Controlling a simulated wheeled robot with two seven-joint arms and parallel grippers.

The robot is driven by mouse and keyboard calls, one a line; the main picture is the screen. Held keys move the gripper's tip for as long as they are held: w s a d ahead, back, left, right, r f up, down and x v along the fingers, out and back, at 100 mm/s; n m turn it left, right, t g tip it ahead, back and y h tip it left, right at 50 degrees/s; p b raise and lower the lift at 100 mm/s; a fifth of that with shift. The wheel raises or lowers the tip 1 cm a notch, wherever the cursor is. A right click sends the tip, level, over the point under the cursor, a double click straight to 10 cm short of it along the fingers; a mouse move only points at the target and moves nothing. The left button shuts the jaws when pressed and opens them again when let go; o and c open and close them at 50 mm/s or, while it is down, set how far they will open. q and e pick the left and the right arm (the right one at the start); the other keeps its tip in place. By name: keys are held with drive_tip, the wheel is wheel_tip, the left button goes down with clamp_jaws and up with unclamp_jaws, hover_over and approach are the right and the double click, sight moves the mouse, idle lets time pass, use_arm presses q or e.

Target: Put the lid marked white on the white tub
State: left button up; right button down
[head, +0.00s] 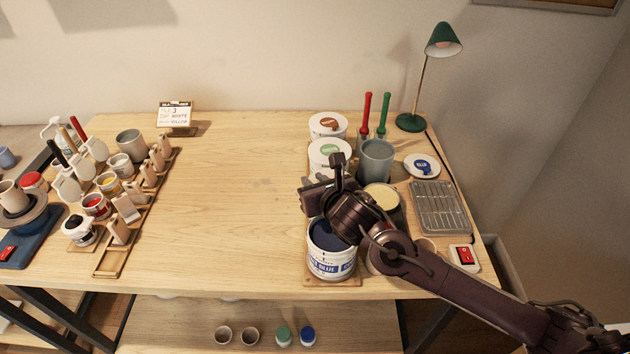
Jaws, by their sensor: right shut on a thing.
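My right gripper (325,184) is above the right part of the table, just behind the open blue tub. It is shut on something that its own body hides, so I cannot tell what. No lid marked white can be made out. An open tub with cream contents (382,196) stands right of the gripper, partly behind my arm; its label is hidden, so I cannot tell if it is the white tub. The open tub labelled BLUE (331,262) stands in front. A lid with a blue mark (422,165) lies at the right. My left gripper is not in view.
Two lidded tubs, one marked brown (327,124) and one green (329,154), stand behind the gripper. A grey mug (376,161), wire rack (441,208), green lamp (411,122) and red switch (465,257) are nearby. Pottery tools crowd the left; the table's middle is clear.

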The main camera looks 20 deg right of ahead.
drive_tip(key=c, duration=1.3)
unclamp_jaws()
drive_tip(key=shift+f, duration=0.1)
drive_tip(key=shift+s, duration=0.1)
drive_tip(key=b+v, duration=0.3)
drive_tip(key=v, duration=0.9)
drive_tip(key=shift+d, duration=0.1)
